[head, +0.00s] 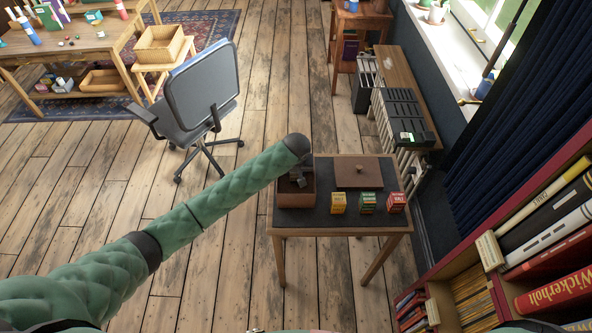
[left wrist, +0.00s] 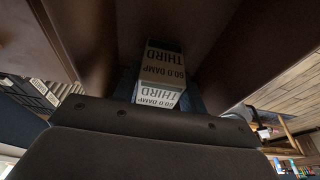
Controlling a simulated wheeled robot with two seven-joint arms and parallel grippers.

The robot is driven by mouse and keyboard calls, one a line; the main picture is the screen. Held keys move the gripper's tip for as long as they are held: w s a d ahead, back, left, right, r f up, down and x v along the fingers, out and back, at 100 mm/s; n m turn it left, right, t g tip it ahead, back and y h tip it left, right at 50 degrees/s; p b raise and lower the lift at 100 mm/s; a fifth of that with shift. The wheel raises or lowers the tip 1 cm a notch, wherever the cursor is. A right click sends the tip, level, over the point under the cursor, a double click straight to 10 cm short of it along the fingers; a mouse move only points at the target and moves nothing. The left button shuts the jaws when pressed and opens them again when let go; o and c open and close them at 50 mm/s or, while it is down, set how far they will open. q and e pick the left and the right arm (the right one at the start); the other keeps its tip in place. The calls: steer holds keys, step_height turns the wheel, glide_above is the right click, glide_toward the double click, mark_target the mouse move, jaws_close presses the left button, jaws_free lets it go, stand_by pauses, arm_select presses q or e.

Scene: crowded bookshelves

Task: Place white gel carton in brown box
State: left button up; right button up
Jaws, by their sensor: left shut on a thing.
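The brown box (head: 296,200) stands open at the left end of the small dark-topped table. My left gripper (head: 297,180) reaches down at the box's opening, its arm covering part of the far side. In the left wrist view the gripper (left wrist: 163,95) is shut on the white gel carton (left wrist: 163,72), which has dark lettering. The box's brown walls (left wrist: 225,50) rise around the carton there. Whether the carton touches the box floor I cannot tell. The carton is mostly hidden in the head view. My right gripper is not in view.
On the table (head: 340,222) a brown lid (head: 359,172) with a knob lies beside the box. A yellow carton (head: 338,203), a green carton (head: 368,203) and a red carton (head: 396,203) stand along the front. A bookshelf (head: 510,262) is close on the right; an office chair (head: 200,92) stands behind left.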

arm_select(q)
steer(key=o, duration=1)
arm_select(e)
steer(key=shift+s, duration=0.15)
arm_select(q)
steer(key=shift+s+r+b, duration=0.15)
steer(key=shift+r+b, duration=0.15)
steer(key=shift+r, duration=0.25)
steer(key=b+v, duration=0.3)
steer(key=v, duration=0.8)
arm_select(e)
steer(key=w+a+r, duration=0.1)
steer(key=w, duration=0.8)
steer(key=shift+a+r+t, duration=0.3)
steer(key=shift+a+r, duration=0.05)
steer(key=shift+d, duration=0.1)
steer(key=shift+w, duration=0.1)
